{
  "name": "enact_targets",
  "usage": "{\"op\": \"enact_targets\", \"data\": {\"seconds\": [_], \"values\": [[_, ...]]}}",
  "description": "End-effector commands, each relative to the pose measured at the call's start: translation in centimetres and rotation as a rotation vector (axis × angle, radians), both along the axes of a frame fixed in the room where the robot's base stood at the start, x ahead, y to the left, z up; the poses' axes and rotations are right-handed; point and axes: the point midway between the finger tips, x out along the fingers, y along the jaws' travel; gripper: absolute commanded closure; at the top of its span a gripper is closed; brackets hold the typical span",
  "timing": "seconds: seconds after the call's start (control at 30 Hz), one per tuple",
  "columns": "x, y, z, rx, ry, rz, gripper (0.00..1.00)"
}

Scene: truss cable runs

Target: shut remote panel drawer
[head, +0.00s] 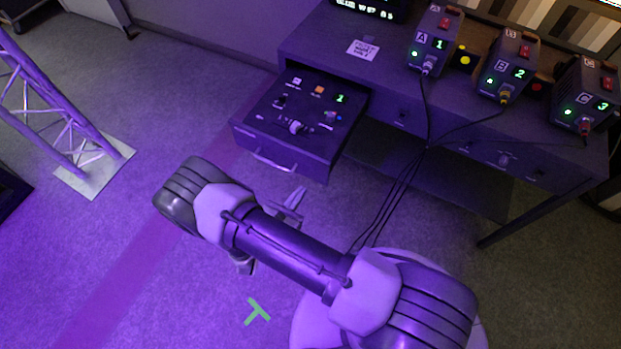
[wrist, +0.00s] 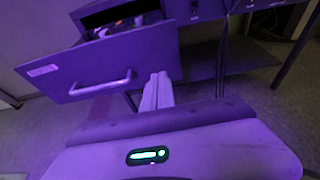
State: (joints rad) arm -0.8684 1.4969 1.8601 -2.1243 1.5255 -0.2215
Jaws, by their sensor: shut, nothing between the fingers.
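The remote panel drawer (head: 262,148) is pulled well out from the left end of the desk. It holds a control panel (head: 300,105) with knobs, small coloured buttons and a lit green 1. A bar handle (head: 274,164) is on its front face. In the wrist view the drawer front (wrist: 135,58) fills the upper left, with its handle (wrist: 100,83) left of my fingers. My gripper (wrist: 158,80) is shut and empty, its fingertips in front of the right part of the drawer front. Whether they touch it I cannot tell. In the head view my gripper (head: 296,198) is partly hidden by my arm.
The desk (head: 385,85) carries boxes A (head: 432,45), B (head: 508,68) and C (head: 583,95), with black cables (head: 425,120) hanging down in front. A truss tower (head: 50,110) on a plate stands at left. Floor between the tower and drawer is clear.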

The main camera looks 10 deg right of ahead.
Motion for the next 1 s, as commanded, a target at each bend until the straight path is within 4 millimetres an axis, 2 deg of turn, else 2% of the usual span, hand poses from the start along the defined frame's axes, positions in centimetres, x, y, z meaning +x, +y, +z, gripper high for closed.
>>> {"op": "enact_targets", "data": {"seconds": [0.17, 0.4, 0.83, 1.0], "values": [[2.8, -2.4, -1.4, 0.000, 0.000, -0.005, 1.00], [5.4, -4.3, -1.2, 0.001, -0.001, -0.003, 1.00], [5.8, -4.5, -1.0, 0.001, 0.000, -0.001, 1.00], [5.8, -3.9, -1.1, 0.001, 0.000, -0.001, 1.00]]}}
